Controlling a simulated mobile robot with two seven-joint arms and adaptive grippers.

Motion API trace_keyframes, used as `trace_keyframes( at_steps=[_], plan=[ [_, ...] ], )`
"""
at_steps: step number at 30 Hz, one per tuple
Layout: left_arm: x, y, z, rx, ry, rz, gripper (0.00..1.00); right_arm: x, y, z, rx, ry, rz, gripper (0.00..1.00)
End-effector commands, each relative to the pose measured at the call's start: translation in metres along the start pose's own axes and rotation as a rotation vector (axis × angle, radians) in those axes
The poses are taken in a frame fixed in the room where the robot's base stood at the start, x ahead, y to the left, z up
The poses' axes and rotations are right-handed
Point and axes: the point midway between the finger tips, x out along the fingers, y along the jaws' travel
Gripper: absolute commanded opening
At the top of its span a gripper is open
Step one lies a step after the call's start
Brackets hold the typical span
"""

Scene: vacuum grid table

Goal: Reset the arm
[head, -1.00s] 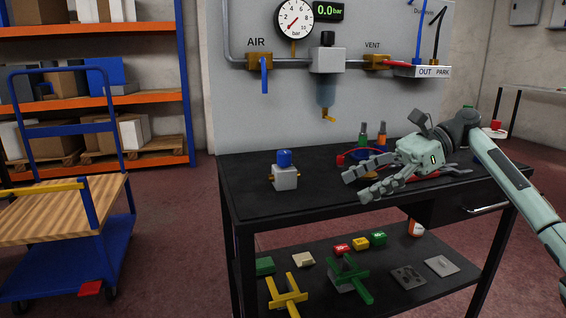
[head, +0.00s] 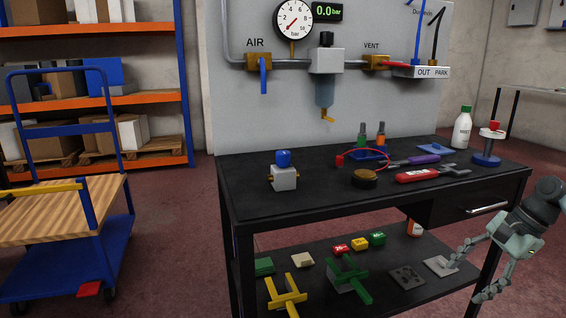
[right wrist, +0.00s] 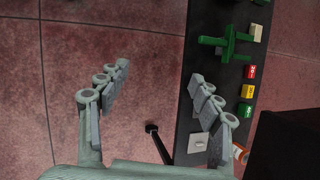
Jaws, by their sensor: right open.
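My right gripper (head: 466,276) is at the lower right of the head view, in front of the table's right end and below its top. Its fingers are spread wide. In the right wrist view the open right gripper (right wrist: 160,105) has nothing between its fingers, with red floor and part of the lower shelf behind them. In the head view one finger overlaps the grey plate on the lower shelf; I cannot tell whether they touch. My left gripper is in neither view.
The black table (head: 330,206) carries a blue-capped valve block (head: 285,177), a red-handled tool (head: 418,176), a white bottle (head: 462,130) and a stand (head: 488,150). Its lower shelf (head: 315,288) holds coloured blocks and a green fixture (head: 347,278). Floor at the table's right is free.

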Motion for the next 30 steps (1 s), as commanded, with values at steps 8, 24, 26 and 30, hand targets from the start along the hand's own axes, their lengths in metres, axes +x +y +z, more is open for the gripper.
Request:
trace_keyframes(
  at_steps=[8,24,26,30],
  plan=[
    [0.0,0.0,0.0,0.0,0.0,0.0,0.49,0.094,0.131,-0.077,-0.735,0.443,0.311,0.65],
    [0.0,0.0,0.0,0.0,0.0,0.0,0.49,0.07,0.229,-0.08,-1.768,0.792,0.925,0.65],
    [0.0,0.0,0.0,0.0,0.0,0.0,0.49,0.065,0.233,-0.075,-1.84,0.809,0.98,0.65],
    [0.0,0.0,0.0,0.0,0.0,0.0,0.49,0.077,0.244,-0.061,-1.875,0.799,0.976,0.65]
  ],
)
